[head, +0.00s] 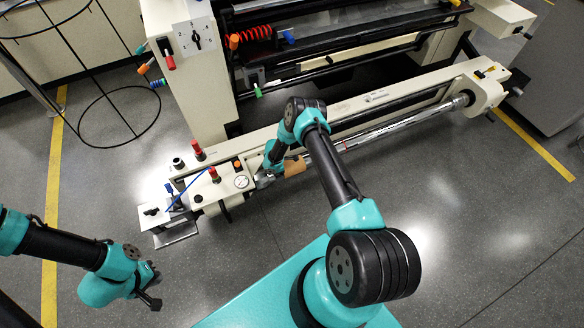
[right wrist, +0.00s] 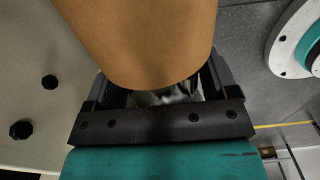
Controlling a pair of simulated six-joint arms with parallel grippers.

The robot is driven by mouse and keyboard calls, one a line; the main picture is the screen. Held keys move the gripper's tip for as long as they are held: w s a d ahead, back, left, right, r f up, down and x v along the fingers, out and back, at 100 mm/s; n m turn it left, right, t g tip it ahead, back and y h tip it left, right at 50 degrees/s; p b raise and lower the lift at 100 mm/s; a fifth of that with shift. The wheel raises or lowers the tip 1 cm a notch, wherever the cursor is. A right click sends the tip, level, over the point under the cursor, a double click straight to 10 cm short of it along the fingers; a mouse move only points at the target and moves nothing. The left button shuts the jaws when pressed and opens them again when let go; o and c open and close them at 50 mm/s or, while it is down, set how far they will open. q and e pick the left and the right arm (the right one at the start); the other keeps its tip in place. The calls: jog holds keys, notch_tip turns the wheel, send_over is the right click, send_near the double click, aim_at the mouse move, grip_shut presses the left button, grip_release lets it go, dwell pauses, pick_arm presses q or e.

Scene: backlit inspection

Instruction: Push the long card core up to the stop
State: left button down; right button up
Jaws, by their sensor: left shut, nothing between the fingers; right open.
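The card core (head: 295,167) is a short-looking brown tube at the left end of the bright shaft, partly hidden by my right arm. In the right wrist view the core (right wrist: 140,40) fills the upper middle, its rounded edge near the finger bases. My right gripper (head: 266,179) is at the core's left end; its open fingers show on both sides of the core in the wrist view (right wrist: 165,92). Contact cannot be told. My left gripper (head: 152,297) is shut and empty, over the floor at lower left. I cannot make out which part is the stop.
The bright shaft (head: 400,124) runs along the cream machine beam to a dark collar (head: 462,100) at right. Red-capped knobs (head: 198,151), a round gauge (head: 241,182) and a blue cable (head: 188,189) crowd the beam's left end. Floor in front is clear.

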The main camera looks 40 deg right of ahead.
jog(key=shift+s+d, duration=0.45)
jog(key=shift+d, duration=2.05)
jog(key=shift+s+d, duration=0.5)
jog(key=shift+d, duration=2)
jog(key=shift+s+d, duration=0.45)
jog(key=shift+d, duration=2.05)
dwell(0.5)
